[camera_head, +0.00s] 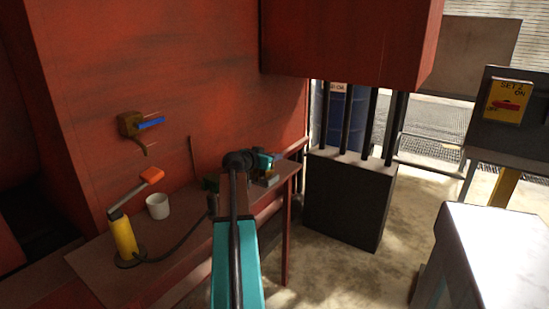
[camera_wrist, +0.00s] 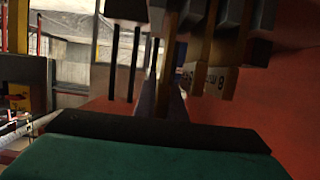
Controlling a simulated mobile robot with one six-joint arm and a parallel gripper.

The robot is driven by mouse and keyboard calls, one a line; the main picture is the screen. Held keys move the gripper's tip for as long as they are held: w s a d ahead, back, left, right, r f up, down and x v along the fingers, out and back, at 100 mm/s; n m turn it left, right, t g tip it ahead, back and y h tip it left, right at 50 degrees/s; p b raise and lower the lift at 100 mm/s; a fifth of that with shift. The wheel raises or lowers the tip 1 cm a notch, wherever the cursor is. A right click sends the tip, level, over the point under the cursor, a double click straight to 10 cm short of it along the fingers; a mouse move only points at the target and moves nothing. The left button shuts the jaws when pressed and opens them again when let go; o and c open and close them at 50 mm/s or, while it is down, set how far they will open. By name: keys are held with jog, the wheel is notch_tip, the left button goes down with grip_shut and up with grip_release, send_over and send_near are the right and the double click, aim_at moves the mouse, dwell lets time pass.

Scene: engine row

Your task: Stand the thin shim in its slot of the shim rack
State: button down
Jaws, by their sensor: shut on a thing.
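My gripper (camera_head: 265,161) is at the far end of the red bench, just above the shim rack (camera_head: 266,180). In the wrist view, which looks upside down, the gripper's teal body and dark bar fill the bottom. A thin upright strip (camera_wrist: 163,85) runs from the dark bar toward the rack; it looks like the thin shim, held in the shut jaws, though it is dark. The rack's blocks (camera_wrist: 228,45) show at the top right, one with a pale label partly reading "8 mm". Whether the strip's far end touches the rack or its slot is hidden.
A white mug (camera_head: 157,206) and a yellow lamp-like tool (camera_head: 123,235) with an orange head stand on the bench (camera_head: 185,262). A brass tap (camera_head: 130,123) sticks out from the red wall. A black box (camera_head: 345,205) with upright rods stands beyond the bench. Open floor lies right of the bench.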

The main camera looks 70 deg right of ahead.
jog(key=shift+f+b, duration=1.2)
jog(key=shift+b, duration=0.1)
jog(key=c, duration=1.7)
grip_release()
jog(key=shift+c, duration=0.2)
jog(key=v, duration=1.3)
jog(key=shift+a, duration=0.4)
jog(key=shift+r, duration=0.1)
